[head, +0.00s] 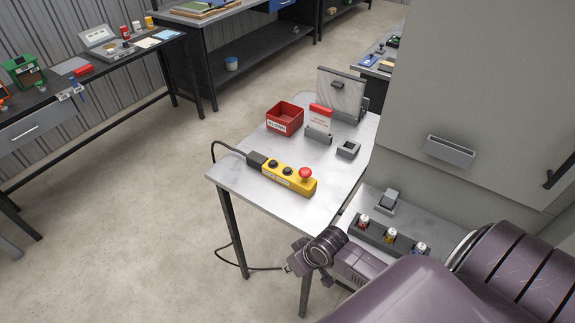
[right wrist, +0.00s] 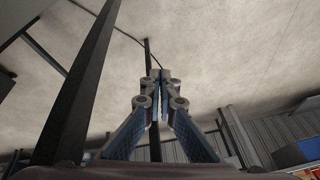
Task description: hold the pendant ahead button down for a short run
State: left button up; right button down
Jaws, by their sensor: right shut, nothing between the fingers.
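The yellow pendant (head: 288,181) lies on the small grey table (head: 237,180). My right gripper (head: 291,268) is below and in front of the table's near edge, apart from the pendant. In the right wrist view its fingers (right wrist: 160,76) are shut and empty. My left gripper is not in view.
The floor at left is clear.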

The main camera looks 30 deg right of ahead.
notch_tip(320, 180, up, 9)
jog(key=w+a+p, duration=0.1)
jog(key=w+a, duration=0.1)
jog(key=w+d+r, duration=0.2)
jog(key=w+r, duration=0.1)
jog(key=w+d+r+t+y, duration=0.1)
jog(key=w+d+r, duration=0.1)
jog(key=w+r, duration=0.1)
jog(key=w+d+r+m+y, duration=0.1)
jog(key=w+d+r, duration=0.1)
jog(key=w, duration=0.1)
jog(key=shift+w+d+r+t, duration=0.3)
jog(key=shift+r, duration=0.1)
jog(key=w+d+r+m+t, duration=0.2)
jog(key=w+d+r, duration=0.6)
jog(key=r, duration=0.4)
jog(key=shift+d+r+m+y, duration=0.25)
jog(key=shift+d+m+y, duration=0.05)
jog(key=shift+m, duration=0.3)
jog(key=shift+f, duration=0.15)
